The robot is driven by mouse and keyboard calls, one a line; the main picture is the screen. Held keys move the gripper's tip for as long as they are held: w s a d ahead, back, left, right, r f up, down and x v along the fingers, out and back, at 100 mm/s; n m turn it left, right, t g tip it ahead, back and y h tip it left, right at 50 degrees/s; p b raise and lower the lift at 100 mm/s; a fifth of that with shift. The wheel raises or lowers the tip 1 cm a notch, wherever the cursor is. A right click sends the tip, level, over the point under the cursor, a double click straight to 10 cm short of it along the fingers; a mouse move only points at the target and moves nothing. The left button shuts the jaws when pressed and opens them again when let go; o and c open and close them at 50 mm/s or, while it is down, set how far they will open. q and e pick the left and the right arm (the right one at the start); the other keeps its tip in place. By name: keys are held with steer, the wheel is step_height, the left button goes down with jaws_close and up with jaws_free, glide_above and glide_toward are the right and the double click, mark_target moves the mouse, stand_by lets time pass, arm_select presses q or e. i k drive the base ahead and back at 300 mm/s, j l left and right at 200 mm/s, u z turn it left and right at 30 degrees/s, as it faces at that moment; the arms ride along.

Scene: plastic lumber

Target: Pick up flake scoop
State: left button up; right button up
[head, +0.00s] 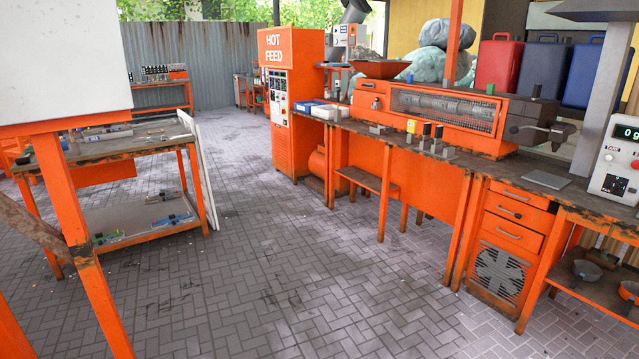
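I cannot make out a flake scoop for certain in the head view. Small items too small to name lie on the long orange workbench (470,168) at right and on the left work table (110,140). Two round metal bowl-like vessels, one grey (585,270) and one partly cut off by the right edge (630,290), stand on the low shelf at right. Neither of my grippers shows in the view.
An orange extruder-like machine (440,110) with a hopper stands on the bench. The "HOT FEED" cabinet (290,95) stands at the bench's far end. An orange-framed white board (60,60) blocks the left foreground. The brick floor (290,260) between is clear.

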mark_target(381, 130)
steer(key=i+j+u, duration=0.1)
steer(key=i+u, duration=0.35)
steer(key=i, duration=4)
steer(key=i+j+z, duration=0.15)
steer(key=i, duration=0.35)
steer(key=i+z, duration=0.2)
steer(key=i, duration=0.3)
steer(key=i+j+z, duration=0.15)
steer(key=i+j, duration=0.15)
steer(key=i, duration=0.2)
steer(key=i+j+z, duration=0.2)
steer(key=i, duration=0.25)
steer(key=z, duration=1.5)
